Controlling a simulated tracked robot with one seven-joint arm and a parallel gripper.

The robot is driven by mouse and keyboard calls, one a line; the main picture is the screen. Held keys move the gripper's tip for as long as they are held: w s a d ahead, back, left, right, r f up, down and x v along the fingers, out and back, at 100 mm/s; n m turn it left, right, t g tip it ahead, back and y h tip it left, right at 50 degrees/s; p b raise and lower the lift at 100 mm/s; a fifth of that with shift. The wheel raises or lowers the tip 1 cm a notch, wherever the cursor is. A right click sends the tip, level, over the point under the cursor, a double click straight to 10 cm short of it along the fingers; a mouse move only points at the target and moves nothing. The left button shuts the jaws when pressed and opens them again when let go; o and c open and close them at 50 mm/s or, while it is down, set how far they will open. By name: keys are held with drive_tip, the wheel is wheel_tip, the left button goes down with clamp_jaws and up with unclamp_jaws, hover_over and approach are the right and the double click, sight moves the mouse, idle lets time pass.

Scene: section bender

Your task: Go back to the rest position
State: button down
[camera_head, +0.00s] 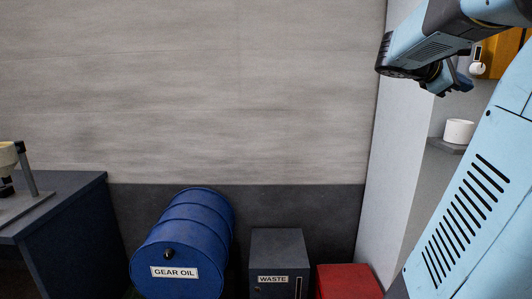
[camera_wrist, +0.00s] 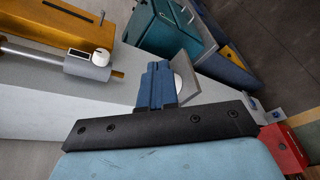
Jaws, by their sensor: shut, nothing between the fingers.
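My gripper (camera_wrist: 157,72) shows in the wrist view with its blue fingers together and nothing between them. In the head view my gripper (camera_head: 462,84) is at the upper right, held in the air at the end of my light blue arm. Below it in that view, a white cylinder (camera_head: 458,131) stands on a small grey shelf (camera_head: 447,146). In the wrist view the fingers partly cover a white round piece (camera_wrist: 180,84) by a grey plate (camera_wrist: 206,76). I cannot tell the gap between the fingers and these.
A yellow machine part (camera_wrist: 52,24) with a rod and white knob (camera_wrist: 102,57) lies upper left in the wrist view. A blue gear oil drum (camera_head: 185,240), a grey waste bin (camera_head: 278,262), a red box (camera_head: 347,282) and a dark bench (camera_head: 68,215) stand along the wall.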

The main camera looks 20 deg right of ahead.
drive_tip(key=w+a+f+m+t+y, duration=0.1)
drive_tip(key=a+f+t+y, duration=0.25)
drive_tip(key=a+f, duration=0.5)
drive_tip(key=a+f+m+t+y, duration=0.2)
drive_tip(key=a+f+y, duration=0.25)
drive_tip(key=a, duration=0.65)
drive_tip(key=s+a+f+m+t+y, duration=0.1)
drive_tip(key=s+a+f+y, duration=0.1)
drive_tip(key=a, duration=0.9)
drive_tip(key=s+a+f+m+t+y, duration=0.1)
drive_tip(key=a+f+y, duration=0.3)
drive_tip(key=a, duration=0.8)
wheel_tip(320, 180, down, 2)
drive_tip(key=shift+s+f+m+y, duration=0.3)
drive_tip(key=shift+s+m, duration=0.25)
drive_tip(key=shift+m, duration=0.25)
